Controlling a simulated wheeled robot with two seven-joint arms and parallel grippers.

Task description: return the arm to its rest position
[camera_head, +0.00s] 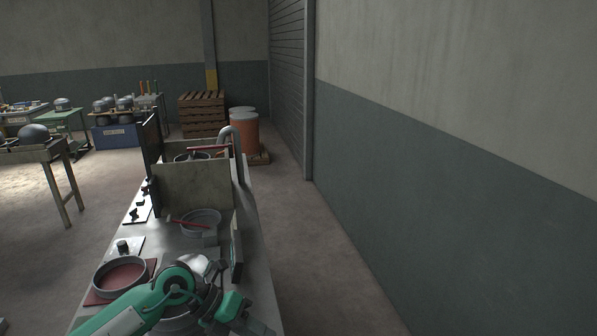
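A green and white arm of mine comes in from the bottom left and lies over the near end of the long metal bench (262,290). My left gripper (212,298) is the dark part at its end, low over the bench. Its fingers are too small and overlapped to tell whether they are open or shut. Another green part shows just right of it; I cannot tell which arm it belongs to. My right gripper cannot be made out. A round metal cylinder (178,325) is partly hidden under the arm.
A round pan with a reddish inside (122,276) stands left of the arm. A grey ring-shaped vessel (203,218) with a red bar stands farther back, before an upright panel (190,188). A small dark plate (236,256) stands at the right edge. Floor right of the bench is clear.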

